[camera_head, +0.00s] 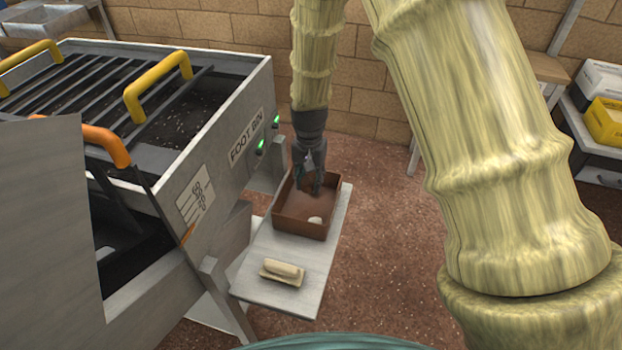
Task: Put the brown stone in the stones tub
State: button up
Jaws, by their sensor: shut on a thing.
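My gripper (309,186) points down over the brown tub (302,234), its fingertips inside or just above the rim. It is shut on a small dark brownish thing, which I take to be the brown stone; it is mostly hidden by the fingers and blends with the tub's floor. The tub sits on a grey shelf (262,294). A small pale piece (315,220) lies in its near right corner. I see no readable label on the tub.
A beige brush-like object (283,270) lies on the shelf's near end. A brick wall (365,70) is behind. The reddish floor (385,240) right of the shelf is clear.

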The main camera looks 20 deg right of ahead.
aim_at(310, 205)
jog(key=shift+f+b, duration=1.05)
jog(key=shift+f, duration=3.1)
jog(key=o, duration=1.1)
jog(key=shift+r+p, duration=5.25)
jog(key=shift+r, duration=1.25)
